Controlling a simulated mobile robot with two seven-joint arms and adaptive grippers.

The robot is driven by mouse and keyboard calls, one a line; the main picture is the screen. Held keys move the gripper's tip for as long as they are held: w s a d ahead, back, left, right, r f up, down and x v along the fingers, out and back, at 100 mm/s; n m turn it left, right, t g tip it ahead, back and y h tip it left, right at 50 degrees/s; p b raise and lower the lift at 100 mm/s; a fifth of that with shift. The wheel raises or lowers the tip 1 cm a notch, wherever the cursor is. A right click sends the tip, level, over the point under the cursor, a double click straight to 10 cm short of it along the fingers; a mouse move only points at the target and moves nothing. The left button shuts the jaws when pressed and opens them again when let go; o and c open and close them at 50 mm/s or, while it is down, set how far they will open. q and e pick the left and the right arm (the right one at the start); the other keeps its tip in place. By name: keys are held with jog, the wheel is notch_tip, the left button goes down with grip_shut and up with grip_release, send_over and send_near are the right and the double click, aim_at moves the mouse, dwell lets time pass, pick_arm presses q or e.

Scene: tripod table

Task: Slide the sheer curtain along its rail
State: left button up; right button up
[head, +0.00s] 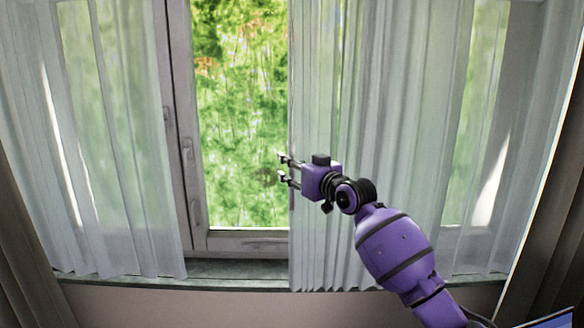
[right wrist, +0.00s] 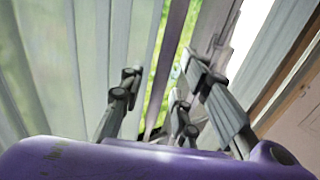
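A sheer white curtain (head: 400,100) hangs in folds over the right part of the window, its left edge near the middle of the head view. A second sheer curtain (head: 115,150) hangs at the left. My right gripper (head: 284,168) is in front of the right curtain, with its fingertips at and slightly past that curtain's left edge. In the right wrist view its fingers (right wrist: 160,95) stand apart, with no cloth clearly between them. Pale curtain folds (right wrist: 70,60) fill the left of that view. Whether the fingers touch the curtain cannot be told. My left gripper is not seen.
The bare window pane (head: 240,110) shows greenery between the two curtains. A window handle (head: 188,150) is on the frame left of it. A sill (head: 235,278) runs below. Darker drapes hang at the far left (head: 25,260) and far right (head: 555,190).

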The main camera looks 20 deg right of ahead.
jog(key=shift+w, duration=0.1)
grip_shut()
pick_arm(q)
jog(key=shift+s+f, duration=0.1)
pick_arm(e)
jog(key=shift+f, duration=0.1)
